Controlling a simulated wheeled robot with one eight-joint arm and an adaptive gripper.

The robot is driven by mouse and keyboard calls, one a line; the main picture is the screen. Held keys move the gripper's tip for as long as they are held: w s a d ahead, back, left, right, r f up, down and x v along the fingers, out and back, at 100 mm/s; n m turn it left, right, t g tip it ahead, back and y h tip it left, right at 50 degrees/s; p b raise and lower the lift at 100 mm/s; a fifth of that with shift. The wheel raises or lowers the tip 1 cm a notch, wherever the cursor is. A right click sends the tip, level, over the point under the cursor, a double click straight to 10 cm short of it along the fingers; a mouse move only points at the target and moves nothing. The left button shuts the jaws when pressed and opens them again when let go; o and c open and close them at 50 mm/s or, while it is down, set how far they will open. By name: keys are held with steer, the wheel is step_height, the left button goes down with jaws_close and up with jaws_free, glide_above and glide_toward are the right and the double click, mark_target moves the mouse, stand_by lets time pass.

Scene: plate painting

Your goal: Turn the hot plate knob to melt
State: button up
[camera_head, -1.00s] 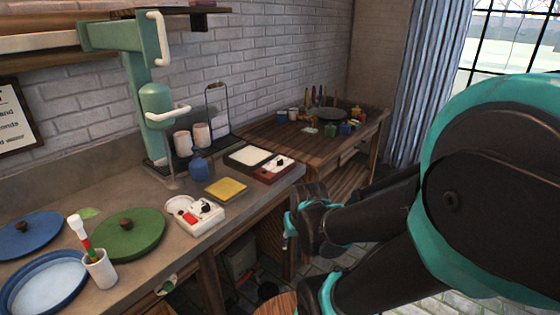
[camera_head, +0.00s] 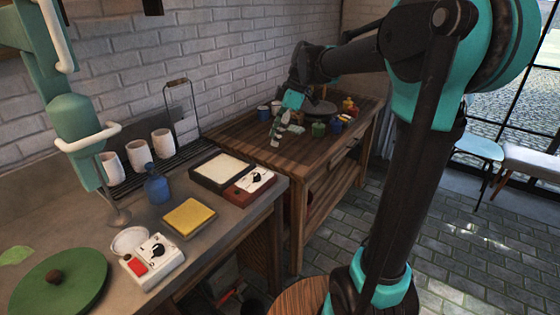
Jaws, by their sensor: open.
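A dark-framed device with a pale flat top (camera_head: 222,170) stands on the counter. Its red-brown control box (camera_head: 243,193) carries a black knob (camera_head: 256,178) on a white panel; the marks are too small to read. A white control box (camera_head: 150,268) with a red switch and its own dark knob (camera_head: 157,251) stands nearer, beside a small round white dish. I cannot tell for sure which one is the hot plate. My gripper (camera_head: 280,134) is open and empty above the wooden table, beyond both knobs and touching neither.
A yellow square pad (camera_head: 189,217) and a blue bottle (camera_head: 157,187) stand between the devices. White cups (camera_head: 138,155) stand on a rack behind. The wooden table (camera_head: 243,139) holds small coloured pots. A green lid (camera_head: 70,290) lies at front left.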

mark_target(257, 174)
steer(key=shift+n, duration=0.3)
steer(key=x, duration=1.1)
steer(key=w+x, duration=0.1)
steer(key=x, duration=0.4)
steer(key=shift+w+a+f, duration=0.1)
steer(key=shift+a+f, duration=0.05)
jaws_close()
